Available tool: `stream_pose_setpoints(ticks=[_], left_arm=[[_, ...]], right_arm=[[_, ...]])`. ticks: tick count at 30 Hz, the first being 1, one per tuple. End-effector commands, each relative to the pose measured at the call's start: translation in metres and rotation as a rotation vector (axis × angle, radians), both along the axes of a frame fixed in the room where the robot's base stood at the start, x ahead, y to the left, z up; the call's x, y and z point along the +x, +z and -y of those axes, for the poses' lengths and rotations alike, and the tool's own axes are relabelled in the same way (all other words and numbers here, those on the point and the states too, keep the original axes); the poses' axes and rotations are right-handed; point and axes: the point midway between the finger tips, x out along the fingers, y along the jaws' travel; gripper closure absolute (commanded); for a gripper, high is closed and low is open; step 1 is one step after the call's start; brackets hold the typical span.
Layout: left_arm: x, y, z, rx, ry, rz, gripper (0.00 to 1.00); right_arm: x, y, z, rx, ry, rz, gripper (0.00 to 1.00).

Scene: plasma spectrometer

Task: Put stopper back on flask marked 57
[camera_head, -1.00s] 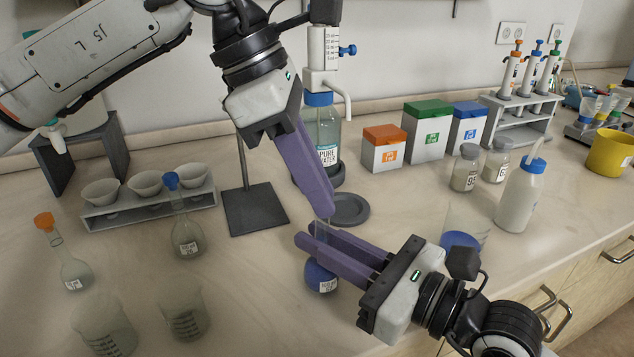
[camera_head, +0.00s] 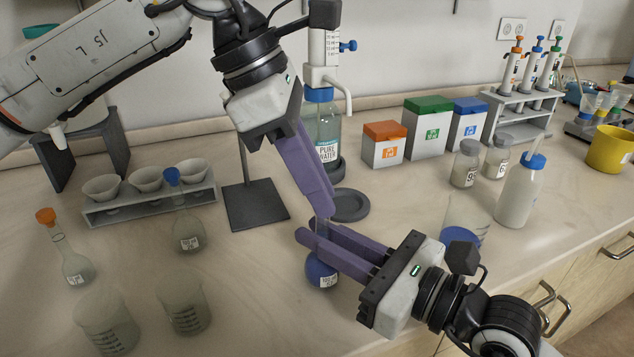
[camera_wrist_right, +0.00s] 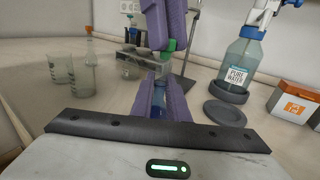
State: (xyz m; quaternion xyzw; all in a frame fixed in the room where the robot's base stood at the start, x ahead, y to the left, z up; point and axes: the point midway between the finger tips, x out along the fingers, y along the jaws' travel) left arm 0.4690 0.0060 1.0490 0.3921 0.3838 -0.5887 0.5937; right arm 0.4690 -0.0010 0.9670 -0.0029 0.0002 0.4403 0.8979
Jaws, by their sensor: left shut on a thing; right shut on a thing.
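The flask with blue liquid (camera_head: 321,273) stands upright at the middle of the bench, its label too small to read surely. My right gripper (camera_head: 308,236) is shut around its neck, above the round body. My left gripper (camera_head: 325,212) comes down from above, directly over the flask neck. In the right wrist view a green stopper (camera_wrist_right: 170,45) sits between its fingertips, just above the neck. In the head view the left fingers hide the stopper. I cannot tell whether the stopper touches the neck's mouth.
An orange-stoppered flask (camera_head: 78,268), a blue-stoppered flask (camera_head: 187,235) and two beakers (camera_head: 185,307) stand at left. A dark round base (camera_head: 350,207) lies just behind the held flask. A beaker with blue liquid (camera_head: 462,235) and a wash bottle (camera_head: 519,196) stand at right.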

Motion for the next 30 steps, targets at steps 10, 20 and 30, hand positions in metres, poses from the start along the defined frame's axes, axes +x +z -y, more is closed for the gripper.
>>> stream_pose_setpoints(ticks=[10,20,30], left_arm=[[-0.0023,-0.0122,-0.0003,0.019,-0.006,-0.015,1.0],[-0.0019,-0.0053,-0.0001,0.026,-0.007,-0.02,1.0],[-0.0016,-0.003,-0.0007,0.025,-0.005,-0.02,1.0]], right_arm=[[-0.0023,0.0025,-0.0015,0.007,0.006,0.005,1.0],[-0.0027,0.0033,-0.002,0.009,0.007,0.006,1.0],[-0.0022,0.0033,-0.0018,0.009,0.006,0.006,1.0]])
